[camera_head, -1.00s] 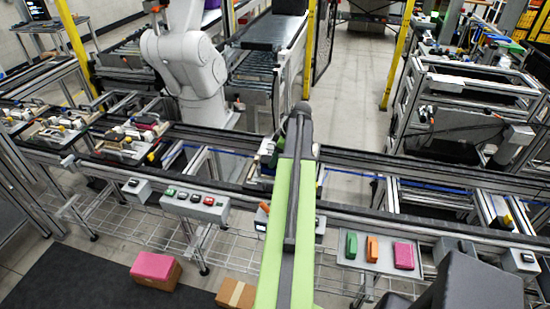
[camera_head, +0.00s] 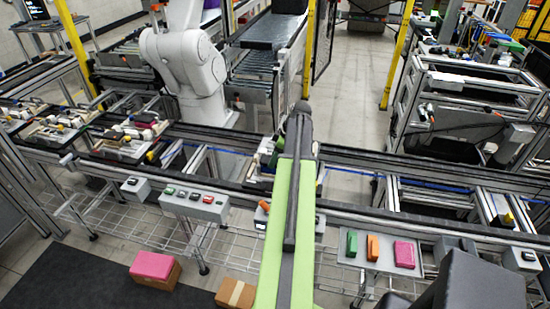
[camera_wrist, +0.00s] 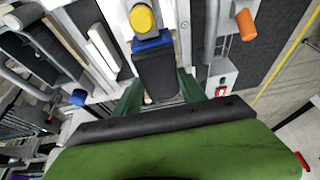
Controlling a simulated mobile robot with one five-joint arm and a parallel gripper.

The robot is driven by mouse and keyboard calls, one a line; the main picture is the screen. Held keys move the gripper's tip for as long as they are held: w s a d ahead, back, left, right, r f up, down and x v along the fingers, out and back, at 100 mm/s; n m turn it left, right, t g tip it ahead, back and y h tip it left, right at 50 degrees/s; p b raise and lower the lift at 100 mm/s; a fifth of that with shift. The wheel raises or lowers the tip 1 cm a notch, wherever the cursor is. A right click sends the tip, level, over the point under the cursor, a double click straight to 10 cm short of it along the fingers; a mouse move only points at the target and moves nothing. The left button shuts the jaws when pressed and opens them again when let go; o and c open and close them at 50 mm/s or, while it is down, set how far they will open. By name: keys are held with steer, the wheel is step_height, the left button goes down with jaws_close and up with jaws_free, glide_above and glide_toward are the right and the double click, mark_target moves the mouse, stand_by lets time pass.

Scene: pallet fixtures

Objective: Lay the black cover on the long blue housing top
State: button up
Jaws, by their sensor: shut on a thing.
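In the wrist view, my gripper (camera_wrist: 160,94) has its two green fingers shut on the sides of the black cover (camera_wrist: 155,72). A blue part (camera_wrist: 152,42), likely the long blue housing, shows just past the cover's far end. Most of it is hidden, and I cannot tell whether the cover touches it. A yellow round piece (camera_wrist: 142,18) stands beyond the blue part. In the head view, my own green arm hides the gripper and most of the cover and housing.
A tray (camera_head: 378,262) with a green block (camera_head: 352,243), an orange block (camera_head: 373,248) and a pink block (camera_head: 404,254) is right of my arm. A button box (camera_head: 194,206) is to the left. A white robot arm (camera_head: 185,62) stands behind the conveyor.

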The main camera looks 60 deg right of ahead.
steer(key=shift+f, duration=0.3)
steer(key=o, duration=1.4)
steer(key=shift+r, duration=0.1)
steer(key=p+v, duration=1.5)
steer(key=v, duration=0.2)
steer(key=shift+s+r+p, duration=0.15)
steer(key=shift+p, duration=0.2)
